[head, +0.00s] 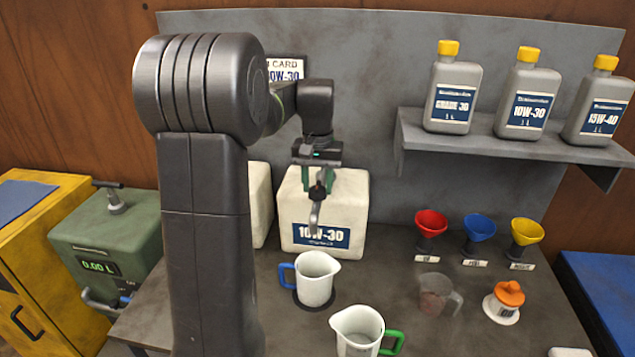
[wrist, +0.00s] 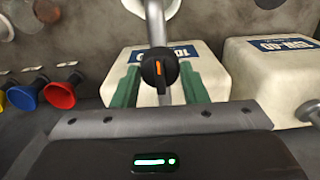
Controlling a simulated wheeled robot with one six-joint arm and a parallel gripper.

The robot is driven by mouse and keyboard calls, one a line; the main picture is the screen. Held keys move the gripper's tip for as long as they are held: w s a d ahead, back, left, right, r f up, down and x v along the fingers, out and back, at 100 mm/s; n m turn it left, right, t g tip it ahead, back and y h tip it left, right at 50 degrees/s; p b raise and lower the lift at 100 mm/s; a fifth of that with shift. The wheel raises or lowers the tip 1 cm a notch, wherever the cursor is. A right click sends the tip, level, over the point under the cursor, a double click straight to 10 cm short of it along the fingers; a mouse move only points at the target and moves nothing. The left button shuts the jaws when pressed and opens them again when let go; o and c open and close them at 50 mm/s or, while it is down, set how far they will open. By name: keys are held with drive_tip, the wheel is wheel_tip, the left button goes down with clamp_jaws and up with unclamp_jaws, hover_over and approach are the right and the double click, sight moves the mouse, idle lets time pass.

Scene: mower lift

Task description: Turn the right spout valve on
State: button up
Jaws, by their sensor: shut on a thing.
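The right spout valve has a black knob (head: 317,191) above a grey spout (head: 314,216) on the front of the white 10W-30 container (head: 345,205). My gripper (head: 320,182) has green fingers on both sides of this knob and is shut on it. In the wrist view the knob (wrist: 158,67) sits between the green fingers, with its orange mark running up and down the picture. A white pitcher with a blue handle (head: 316,279) stands below the spout. I cannot tell whether liquid flows.
A second white container (head: 259,204) is mostly hidden behind my arm; its spout (wrist: 309,110) shows in the wrist view. A white pitcher with a green handle (head: 358,328) stands in front. Red (head: 431,222), blue (head: 479,227) and yellow (head: 526,232) funnels stand at right, below shelved bottles.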

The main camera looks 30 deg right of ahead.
sight(317, 185)
drive_tip(key=o, duration=1)
drive_tip(key=shift+c, duration=0.2)
wheel_tip(317, 185, up, 14)
drive_tip(key=b, duration=0.1)
drive_tip(key=shift+f, duration=0.2)
wheel_tip(317, 185, down, 14)
drive_tip(key=shift+r+p, duration=0.15)
drive_tip(key=shift+p, duration=0.35)
